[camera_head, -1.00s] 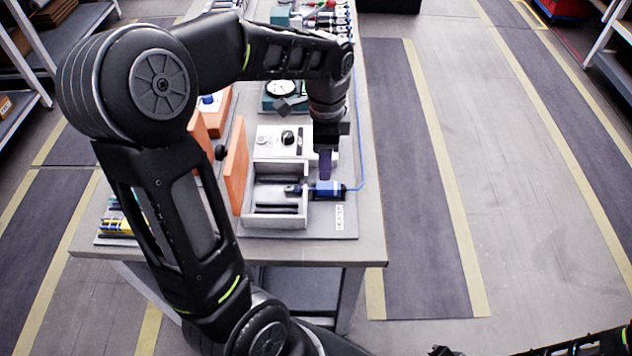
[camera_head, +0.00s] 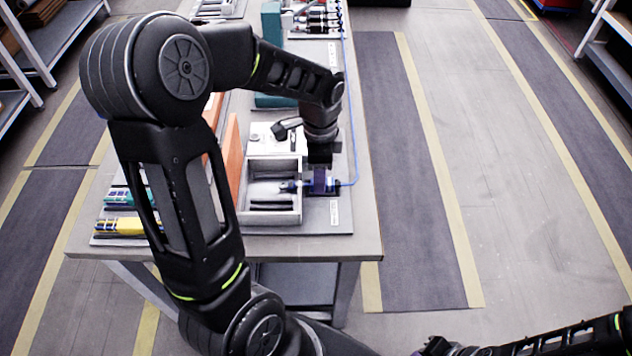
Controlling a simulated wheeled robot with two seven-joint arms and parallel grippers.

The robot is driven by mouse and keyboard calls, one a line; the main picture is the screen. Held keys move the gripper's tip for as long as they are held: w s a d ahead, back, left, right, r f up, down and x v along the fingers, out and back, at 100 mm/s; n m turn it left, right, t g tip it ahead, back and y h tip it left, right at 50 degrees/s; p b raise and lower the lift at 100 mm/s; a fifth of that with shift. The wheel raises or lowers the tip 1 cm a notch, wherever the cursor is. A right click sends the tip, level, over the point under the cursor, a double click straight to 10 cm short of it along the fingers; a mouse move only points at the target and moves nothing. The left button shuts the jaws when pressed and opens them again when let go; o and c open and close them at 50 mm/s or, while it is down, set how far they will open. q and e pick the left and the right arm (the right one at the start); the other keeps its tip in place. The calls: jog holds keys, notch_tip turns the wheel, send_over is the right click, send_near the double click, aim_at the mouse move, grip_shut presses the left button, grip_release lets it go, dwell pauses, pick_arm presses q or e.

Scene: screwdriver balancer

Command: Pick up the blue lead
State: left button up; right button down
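The blue lead (camera_head: 356,160) has a thin blue cable that runs along the table's right edge.
An orange upright panel (camera_head: 233,160) stands left of the tray. Yellow and green items (camera_head: 122,212) lie at the table's front left. A teal block (camera_head: 272,45) and several tools (camera_head: 318,18) are farther back. The floor right of the table is clear.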

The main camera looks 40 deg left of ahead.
pick_arm(q)
notch_tip(320, 180, down, 2)
jog(key=shift+f, duration=0.1)
jog(key=shift+c, duration=0.6)
grip_shut()
dwell(0.4)
